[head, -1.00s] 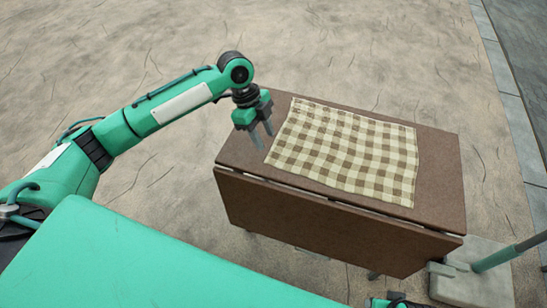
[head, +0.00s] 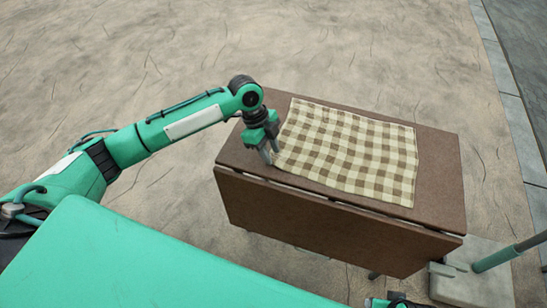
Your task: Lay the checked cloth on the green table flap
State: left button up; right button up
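The checked cloth (head: 350,150), cream and brown, lies spread on the brown table top (head: 439,170). The table flap (head: 330,222) hangs down along the table's near side; it looks brown, not green. My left gripper (head: 270,156) points down at the left edge of the cloth, by its near left corner. Its fingers overlap from this angle, so I cannot tell whether they are open or shut, or whether they touch the cloth. My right gripper is not in view.
A grey base with a green pole (head: 497,257) stands on the ground right of the table, near its front right corner. Bare sandy ground surrounds the table. A paved edge (head: 515,110) runs along the far right.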

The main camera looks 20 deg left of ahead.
pick_arm(q)
jog(key=shift+f, duration=0.1)
grip_shut()
jog(key=shift+r, duration=2.3)
